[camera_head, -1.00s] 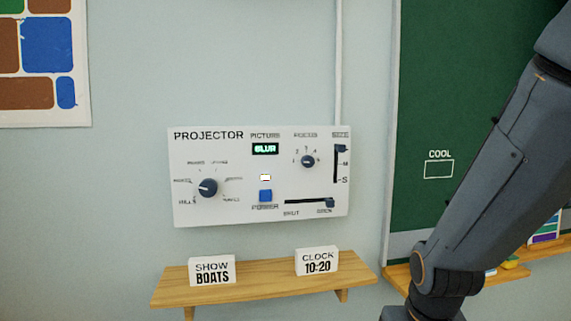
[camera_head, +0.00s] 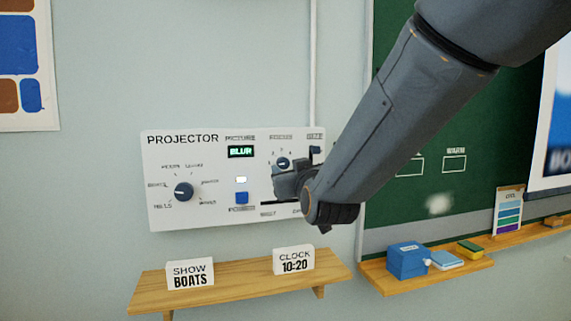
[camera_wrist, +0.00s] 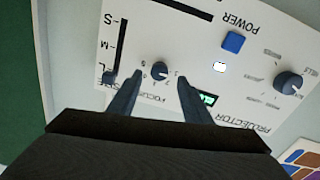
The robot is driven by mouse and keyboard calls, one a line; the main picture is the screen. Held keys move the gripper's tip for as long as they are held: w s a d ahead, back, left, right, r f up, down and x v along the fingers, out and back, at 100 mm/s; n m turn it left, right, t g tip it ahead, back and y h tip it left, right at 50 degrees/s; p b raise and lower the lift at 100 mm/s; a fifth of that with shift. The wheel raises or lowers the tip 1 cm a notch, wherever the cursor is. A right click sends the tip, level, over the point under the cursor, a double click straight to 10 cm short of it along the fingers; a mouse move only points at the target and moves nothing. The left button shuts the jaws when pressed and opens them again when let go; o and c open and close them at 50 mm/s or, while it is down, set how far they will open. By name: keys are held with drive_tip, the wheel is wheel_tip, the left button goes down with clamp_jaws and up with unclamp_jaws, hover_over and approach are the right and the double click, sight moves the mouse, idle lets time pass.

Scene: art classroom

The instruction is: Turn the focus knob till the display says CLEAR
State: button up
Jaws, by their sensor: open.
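The white projector panel (camera_head: 215,215) is on the wall. Its small picture display (camera_head: 241,152) reads BLUR in green. The dark round focus knob (camera_head: 283,163) is at the panel's upper right, just above my gripper (camera_head: 287,178) in the head view. In the wrist view the focus knob (camera_wrist: 160,71) shows between the two fingers of my open gripper (camera_wrist: 158,82), which are apart from it on both sides. Whether the fingertips reach the knob's depth I cannot tell. The display (camera_wrist: 208,99) is partly hidden by a finger in the wrist view.
A larger dial (camera_head: 184,191), a blue power button (camera_head: 241,198) and a size slider (camera_head: 316,150) are on the panel. Below, a wooden shelf (camera_head: 230,287) holds SHOW BOATS and CLOCK 10:20 cards. A chalkboard ledge with a blue box (camera_head: 408,257) is at the right.

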sight(284, 165)
drive_tip(key=shift+p+x, duration=0.85)
drive_tip(key=shift+x, duration=1.7)
drive_tip(key=c, duration=1.1)
drive_tip(key=shift+o, duration=0.2)
drive_tip(key=shift+f+m+b, duration=0.1)
drive_tip(key=shift+m+b, duration=0.2)
drive_tip(key=shift+b, duration=0.2)
drive_tip(key=m+b, duration=0.4)
drive_tip(key=b, duration=0.1)
drive_tip(key=m+b, duration=0.3)
drive_tip(key=m, duration=0.1)
drive_tip(key=shift+b, duration=0.35)
